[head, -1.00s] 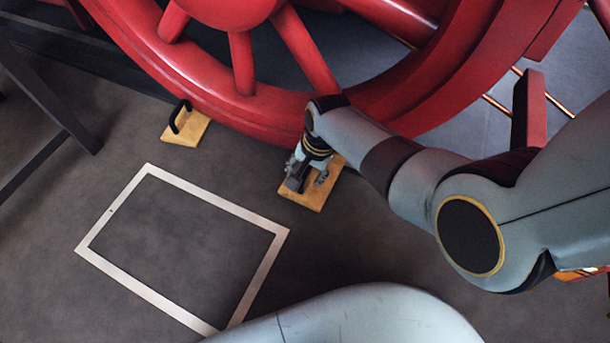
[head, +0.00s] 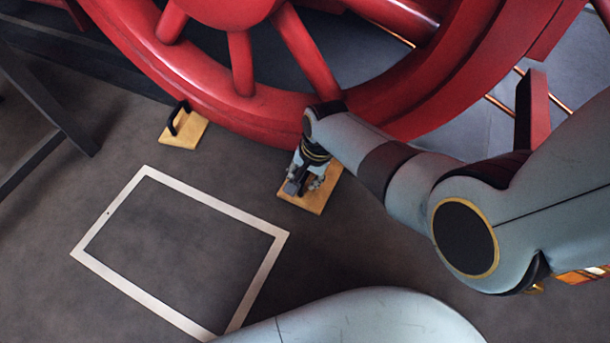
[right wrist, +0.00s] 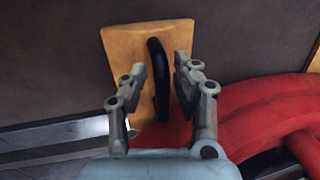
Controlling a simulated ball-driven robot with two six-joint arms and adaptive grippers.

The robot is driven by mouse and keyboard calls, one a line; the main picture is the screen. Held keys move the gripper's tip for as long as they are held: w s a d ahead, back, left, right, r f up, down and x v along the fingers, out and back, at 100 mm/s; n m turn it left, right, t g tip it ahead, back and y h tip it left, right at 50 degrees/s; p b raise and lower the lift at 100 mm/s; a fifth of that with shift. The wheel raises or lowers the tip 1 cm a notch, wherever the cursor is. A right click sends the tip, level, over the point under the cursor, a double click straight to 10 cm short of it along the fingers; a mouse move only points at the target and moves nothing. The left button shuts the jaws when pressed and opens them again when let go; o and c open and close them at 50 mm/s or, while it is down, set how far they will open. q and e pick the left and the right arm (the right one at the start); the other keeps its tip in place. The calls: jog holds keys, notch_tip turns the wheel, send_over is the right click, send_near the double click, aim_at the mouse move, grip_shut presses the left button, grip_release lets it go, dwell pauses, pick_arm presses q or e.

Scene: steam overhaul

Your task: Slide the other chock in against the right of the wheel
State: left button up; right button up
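The large red spoked wheel (head: 245,110) fills the top of the head view. One wooden chock (head: 186,131) with a black handle lies at the wheel's lower left. The other wooden chock (head: 313,203) lies on the floor near the wheel's underside, further right. My right gripper (head: 302,184) is down over this chock. In the right wrist view the chock (right wrist: 126,44) has an upright black handle (right wrist: 157,80) between the two fingers (right wrist: 160,68), with small gaps showing; the gripper looks open around it. My left gripper is not in view.
A white rectangular outline (head: 180,180) is marked on the dark floor, left of and below the right chock. A dark metal frame (head: 50,120) stands at the left. A red post (head: 531,112) and copper pipes show at the right. The floor between the chocks is clear.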

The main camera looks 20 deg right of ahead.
grip_shut()
jog(key=shift+o, duration=1)
grip_release()
notch_tip(320, 180, up, 12)
jog(key=s+d, duration=0.1)
jog(key=shift+s+d+f, duration=0.15)
jog(key=shift+s+d, duration=0.15)
jog(key=shift+s, duration=0.1)
